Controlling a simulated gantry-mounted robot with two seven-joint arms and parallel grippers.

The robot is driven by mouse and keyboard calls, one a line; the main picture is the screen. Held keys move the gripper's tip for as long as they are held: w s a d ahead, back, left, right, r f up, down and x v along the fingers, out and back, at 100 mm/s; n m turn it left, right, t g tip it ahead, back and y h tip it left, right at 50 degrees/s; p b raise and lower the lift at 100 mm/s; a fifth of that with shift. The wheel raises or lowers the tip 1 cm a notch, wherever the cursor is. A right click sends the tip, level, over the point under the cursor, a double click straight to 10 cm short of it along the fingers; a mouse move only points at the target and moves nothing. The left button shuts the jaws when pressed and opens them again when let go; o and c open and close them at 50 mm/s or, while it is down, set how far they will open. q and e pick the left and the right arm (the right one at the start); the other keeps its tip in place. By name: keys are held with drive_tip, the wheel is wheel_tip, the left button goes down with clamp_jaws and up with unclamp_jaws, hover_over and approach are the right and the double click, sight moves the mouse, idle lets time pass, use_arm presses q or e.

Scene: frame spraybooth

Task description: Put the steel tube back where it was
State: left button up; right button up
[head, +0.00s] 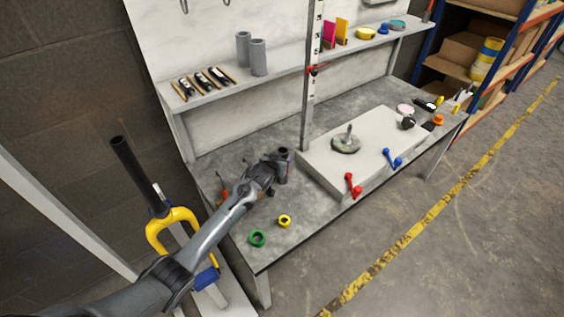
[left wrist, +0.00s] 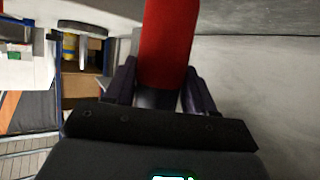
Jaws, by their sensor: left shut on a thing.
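My left gripper (head: 276,163) is low over the near left part of the grey workbench. It is shut on a short dark grey tube (head: 283,158), which I take as the steel tube; it looks roughly upright, with a dark open top. Its lower end is partly hidden by the gripper, so I cannot tell whether it touches the bench. In the left wrist view, a red piece (left wrist: 167,45) shows between and beyond the fingers (left wrist: 157,93); how it relates to the tube is unclear. My right gripper is not in view.
The workbench (head: 238,158) carries a white slab (head: 320,160) with a red and a blue tool. A green ring (head: 257,238) and a yellow ring (head: 284,221) lie near the front edge. A yellow fork (head: 160,226) stands at left.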

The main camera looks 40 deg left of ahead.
use_arm(q)
drive_tip(key=shift+f, duration=0.1)
idle(0.3)
drive_tip(key=o, duration=1.4)
drive_tip(key=shift+f, duration=0.15)
